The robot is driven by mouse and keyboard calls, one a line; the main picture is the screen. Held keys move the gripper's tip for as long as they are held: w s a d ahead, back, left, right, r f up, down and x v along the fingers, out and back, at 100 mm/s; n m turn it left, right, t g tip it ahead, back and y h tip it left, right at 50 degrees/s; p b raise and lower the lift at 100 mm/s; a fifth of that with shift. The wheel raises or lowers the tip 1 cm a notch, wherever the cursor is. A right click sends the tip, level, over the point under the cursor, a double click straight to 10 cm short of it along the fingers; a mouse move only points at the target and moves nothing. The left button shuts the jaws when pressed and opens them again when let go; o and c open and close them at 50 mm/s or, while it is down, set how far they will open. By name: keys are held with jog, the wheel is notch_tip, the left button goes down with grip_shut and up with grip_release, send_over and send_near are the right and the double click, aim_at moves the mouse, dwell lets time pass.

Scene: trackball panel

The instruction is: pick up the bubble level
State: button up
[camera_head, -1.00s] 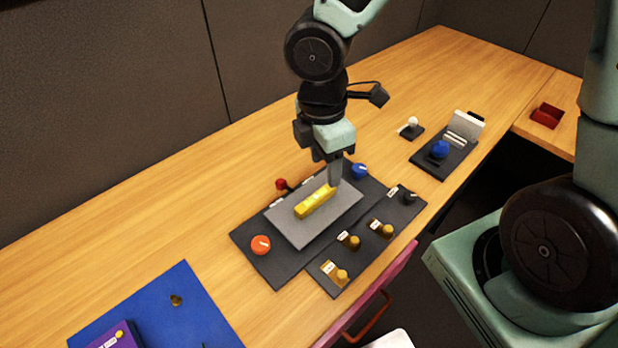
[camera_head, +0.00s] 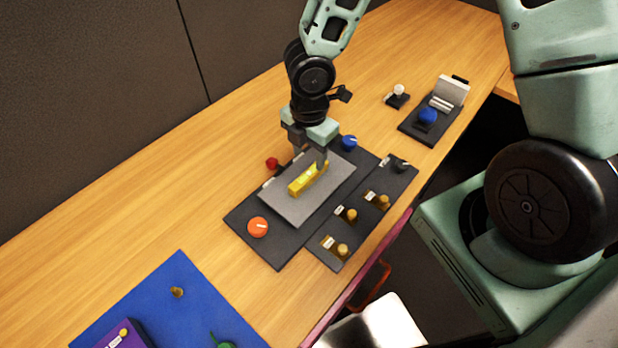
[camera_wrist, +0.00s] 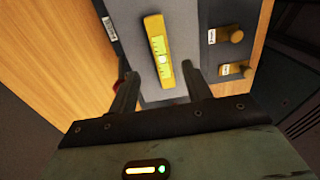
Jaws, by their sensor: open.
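The bubble level is a yellow bar (camera_head: 307,180) lying on a grey plate (camera_head: 287,208) on the dark panel. In the wrist view the level (camera_wrist: 159,50) runs lengthwise away from my gripper, with its vial showing near the middle. My gripper (camera_head: 310,155) is at the far end of the level in the head view. In the wrist view the fingers (camera_wrist: 163,85) are open, and the near end of the level lies between them in the picture. Nothing is held. I cannot tell the exact height of the fingertips over the plate.
An orange knob (camera_head: 258,227), a blue knob (camera_head: 349,142) and a red knob (camera_head: 272,163) stand around the plate. A side strip carries several brass knobs (camera_head: 351,214). A blue mat (camera_head: 165,305) lies at lower left.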

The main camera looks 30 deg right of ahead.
aim_at(309, 173)
jog(key=f, duration=0.2)
jog(key=f+b, duration=0.1)
jog(key=f, duration=0.2)
jog(key=shift+s+a+f, duration=0.1)
jog(key=shift+s+f, duration=0.15)
jog(key=shift+f, duration=0.15)
grip_shut()
